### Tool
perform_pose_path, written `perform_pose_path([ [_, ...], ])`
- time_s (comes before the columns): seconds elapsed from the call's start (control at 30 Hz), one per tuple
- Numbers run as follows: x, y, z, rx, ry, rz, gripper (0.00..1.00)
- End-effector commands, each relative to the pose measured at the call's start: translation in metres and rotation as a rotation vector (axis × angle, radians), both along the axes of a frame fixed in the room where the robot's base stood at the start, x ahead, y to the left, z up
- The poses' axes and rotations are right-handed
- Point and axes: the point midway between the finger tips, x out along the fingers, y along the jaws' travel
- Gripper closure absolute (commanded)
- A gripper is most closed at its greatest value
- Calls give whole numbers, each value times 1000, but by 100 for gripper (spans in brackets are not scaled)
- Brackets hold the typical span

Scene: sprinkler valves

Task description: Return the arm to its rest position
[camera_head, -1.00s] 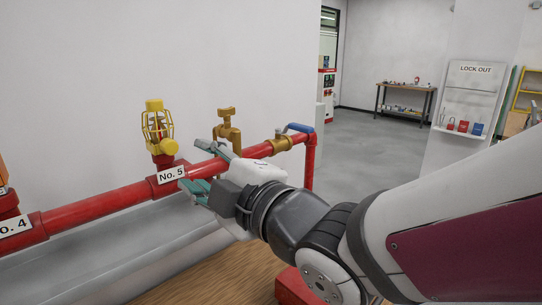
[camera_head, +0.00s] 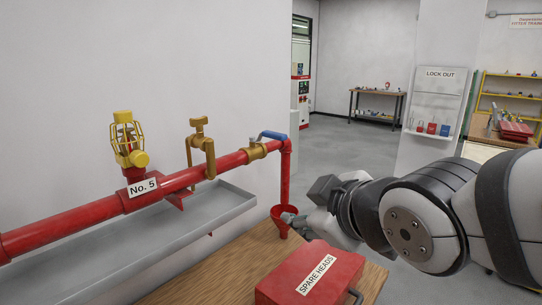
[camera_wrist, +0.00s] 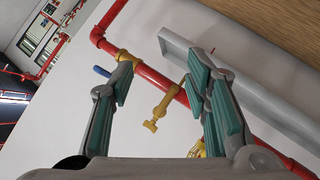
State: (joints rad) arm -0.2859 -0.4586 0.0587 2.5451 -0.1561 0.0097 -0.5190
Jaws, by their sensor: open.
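My arm reaches in from the right in the head view, and my gripper (camera_head: 300,220) is beside the end of the red pipe, overlapping the view near a red funnel (camera_head: 283,218). In the wrist view my gripper (camera_wrist: 160,66) has its two green-padded fingers spread wide, with nothing between them held. The red pipe (camera_wrist: 160,83) and a brass valve (camera_wrist: 158,108) show beyond the fingers. The head view shows the No. 5 sprinkler head (camera_head: 128,140) in its yellow cage, left of and apart from my gripper.
A red SPARE HEADS box (camera_head: 310,275) sits on a wooden bench (camera_head: 215,268) below my arm. A grey trough (camera_head: 120,245) runs under the pipe. A blue-handled valve (camera_head: 258,150) is near the pipe's corner. A lock-out board (camera_head: 437,95) and open grey floor (camera_head: 350,145) lie behind.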

Motion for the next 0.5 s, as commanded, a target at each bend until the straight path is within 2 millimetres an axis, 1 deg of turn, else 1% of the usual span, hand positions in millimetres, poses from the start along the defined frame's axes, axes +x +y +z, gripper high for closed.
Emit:
perform_pose_path([
  [0.03,-8,-23,-4,31,66,-90,57],
  [0.1,-25,-52,-13,83,174,-219,57],
  [0.17,-43,-74,-21,132,265,-331,57],
  [0.2,-56,-87,-26,163,321,-403,57],
  [0.27,-77,-103,-32,212,403,-506,57],
  [0.3,-91,-111,-36,242,453,-569,57],
  [0.33,-100,-116,-39,263,488,-613,57],
  [0.4,-121,-125,-43,308,556,-700,57],
  [0.5,-143,-131,-47,350,627,-788,57],
])
